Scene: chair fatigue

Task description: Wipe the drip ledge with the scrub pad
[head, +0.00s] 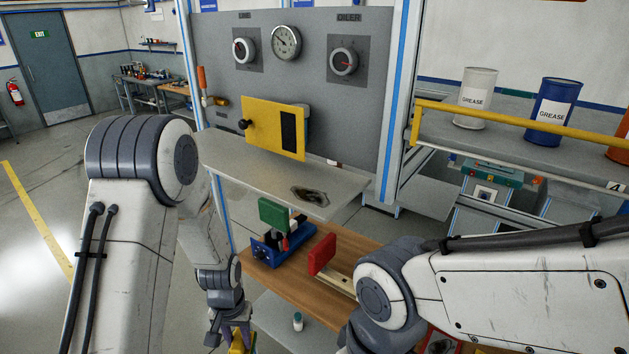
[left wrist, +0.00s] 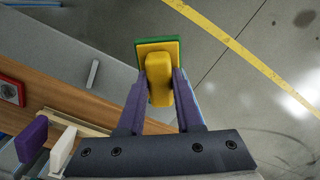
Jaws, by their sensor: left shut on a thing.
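My left gripper (head: 234,334) hangs low at the bottom of the head view, left of the wooden bench. It is shut on the scrub pad (left wrist: 158,72), a yellow block with a green face. In the left wrist view the pad sits between the two purple fingers (left wrist: 160,98), over the floor. A yellow part of the pad also shows at the bottom edge of the head view (head: 239,345). The grey drip ledge (head: 250,165) runs below the gauge panel, with a dark stain (head: 310,195) near its front right. The pad is apart from the ledge. My right gripper is hidden.
The wooden bench (head: 300,284) in front of the ledge bears a blue fixture (head: 272,250) with a green block (head: 274,213), and a red block (head: 321,254). A yellow flap (head: 262,128) stands above the ledge. A small bottle (head: 297,321) stands lower down.

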